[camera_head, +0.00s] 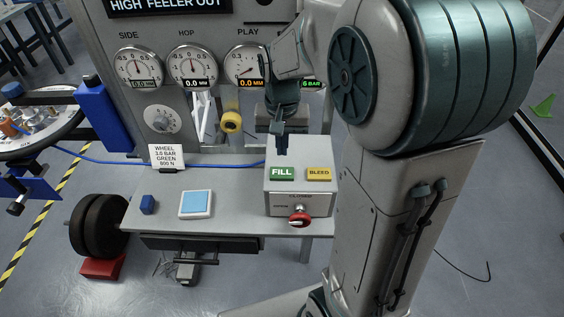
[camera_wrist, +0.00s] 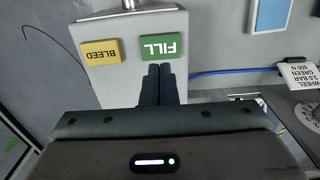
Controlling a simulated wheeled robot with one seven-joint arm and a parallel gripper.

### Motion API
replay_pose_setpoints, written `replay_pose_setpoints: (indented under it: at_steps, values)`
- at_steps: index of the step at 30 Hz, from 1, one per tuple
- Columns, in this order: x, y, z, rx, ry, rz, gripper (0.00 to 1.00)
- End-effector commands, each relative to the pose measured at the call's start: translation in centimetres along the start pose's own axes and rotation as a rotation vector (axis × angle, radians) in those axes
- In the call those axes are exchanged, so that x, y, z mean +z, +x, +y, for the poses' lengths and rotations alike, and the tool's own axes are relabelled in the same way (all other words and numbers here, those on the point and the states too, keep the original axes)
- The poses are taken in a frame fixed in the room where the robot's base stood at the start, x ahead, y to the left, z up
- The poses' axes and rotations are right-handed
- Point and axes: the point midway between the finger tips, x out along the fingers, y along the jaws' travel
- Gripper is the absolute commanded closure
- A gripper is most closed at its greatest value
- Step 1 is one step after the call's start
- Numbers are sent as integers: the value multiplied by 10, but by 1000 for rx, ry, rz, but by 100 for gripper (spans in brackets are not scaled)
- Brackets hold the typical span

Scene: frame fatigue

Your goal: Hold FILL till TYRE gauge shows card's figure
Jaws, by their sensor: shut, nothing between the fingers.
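The green FILL button (camera_head: 282,174) is on top of a grey control box (camera_head: 300,205), left of the yellow BLEED button (camera_head: 319,174). My gripper (camera_head: 282,152) is shut and empty, fingers pointing down just behind FILL. In the wrist view, the fingertips (camera_wrist: 160,68) are at the near edge of FILL (camera_wrist: 163,46); I cannot tell whether they touch. The white card (camera_head: 166,156) reads WHEEL, a BAR figure that looks like 3.0, GREEN and a force in N. My arm hides the TYRE gauge dial; only the end of its green readout (camera_head: 313,84) shows, ending "6 BAR".
A red knob (camera_head: 299,217) is on the box front. SIDE (camera_head: 138,66), HOP (camera_head: 193,66) and PLAY (camera_head: 245,66) gauges line the panel. A blue hose (camera_head: 215,165) runs along the bench back.

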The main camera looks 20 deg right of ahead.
Motion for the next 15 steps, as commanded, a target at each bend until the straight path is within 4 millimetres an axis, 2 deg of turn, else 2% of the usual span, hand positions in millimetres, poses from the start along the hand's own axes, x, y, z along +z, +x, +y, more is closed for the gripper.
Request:
replay_pose_setpoints:
  at_steps: [3, 6, 9, 15]
  values:
    - [1, 25, 0, 2, 0, -7, 100]
    - [1, 42, 0, 2, 0, -6, 100]
    - [1, 56, 0, 2, -1, -4, 100]
    - [0, 68, 0, 1, -1, 0, 100]
